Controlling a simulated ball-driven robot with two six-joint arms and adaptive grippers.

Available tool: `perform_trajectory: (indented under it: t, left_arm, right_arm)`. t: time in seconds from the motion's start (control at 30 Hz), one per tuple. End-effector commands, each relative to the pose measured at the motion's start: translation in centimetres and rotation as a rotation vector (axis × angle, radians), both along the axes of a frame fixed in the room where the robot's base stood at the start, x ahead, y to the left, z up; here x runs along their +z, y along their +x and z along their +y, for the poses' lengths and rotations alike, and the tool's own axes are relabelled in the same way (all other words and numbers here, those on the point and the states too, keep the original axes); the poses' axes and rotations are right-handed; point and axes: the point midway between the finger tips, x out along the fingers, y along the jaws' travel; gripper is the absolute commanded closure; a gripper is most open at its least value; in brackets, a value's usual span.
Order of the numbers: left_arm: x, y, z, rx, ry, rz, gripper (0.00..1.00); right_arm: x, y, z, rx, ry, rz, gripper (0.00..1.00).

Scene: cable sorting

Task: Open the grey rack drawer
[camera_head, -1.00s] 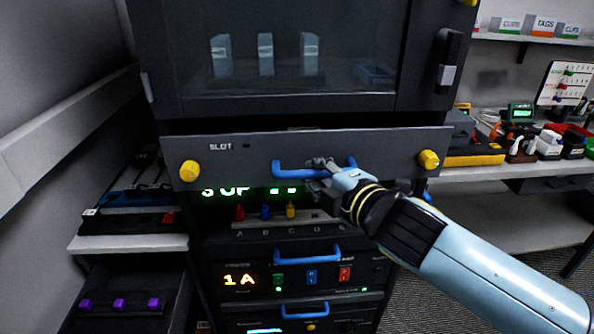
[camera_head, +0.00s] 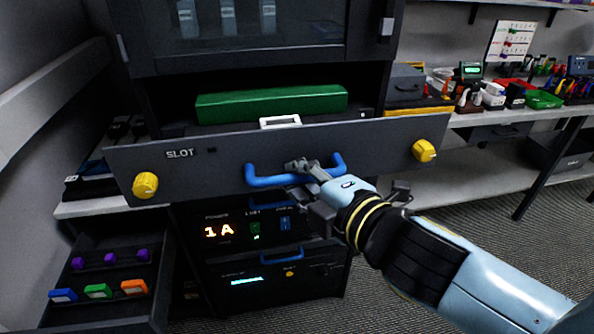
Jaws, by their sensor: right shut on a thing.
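The grey rack drawer (camera_head: 218,165) has a wide front marked SLOT, with a yellow knob at each end and a blue bar handle (camera_head: 268,181). It stands pulled out from the rack, and a long green block (camera_head: 270,104) and a small white-framed piece (camera_head: 280,122) show behind its front. My right gripper (camera_head: 303,168) is shut on the blue handle, right of its middle. Part of the handle is hidden by the fingers. My left gripper is not in view.
Above is a glass-fronted cabinet (camera_head: 240,58). Below are black units with a lit 1A display (camera_head: 219,231). An open lower drawer (camera_head: 110,308) at left holds purple, blue, green and orange pieces. A bench (camera_head: 470,118) with tools stands at right; open floor lies before it.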

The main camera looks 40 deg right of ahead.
Motion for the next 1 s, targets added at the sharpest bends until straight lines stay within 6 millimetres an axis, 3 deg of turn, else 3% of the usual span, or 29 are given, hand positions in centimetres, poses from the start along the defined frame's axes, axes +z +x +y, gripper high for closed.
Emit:
perform_trajectory:
  t: [0.23,0.3,0.5,0.77,1.0]
  left_arm:
    - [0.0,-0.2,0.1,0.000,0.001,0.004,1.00]
    - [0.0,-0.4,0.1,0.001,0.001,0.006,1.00]
    - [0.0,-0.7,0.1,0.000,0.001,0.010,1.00]
    - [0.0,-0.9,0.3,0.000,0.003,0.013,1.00]
    - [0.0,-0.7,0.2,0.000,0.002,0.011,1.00]
  right_arm:
    - [0.2,0.1,0.0,0.000,0.003,-0.003,1.00]
    - [0.2,0.1,0.0,0.000,0.003,-0.003,0.84]
    - [0.1,0.1,0.0,0.001,0.001,-0.002,0.62]
    - [0.1,-0.1,0.0,0.000,0.000,-0.001,0.62]
    - [0.6,-3.5,0.5,0.000,-0.002,0.002,0.62]
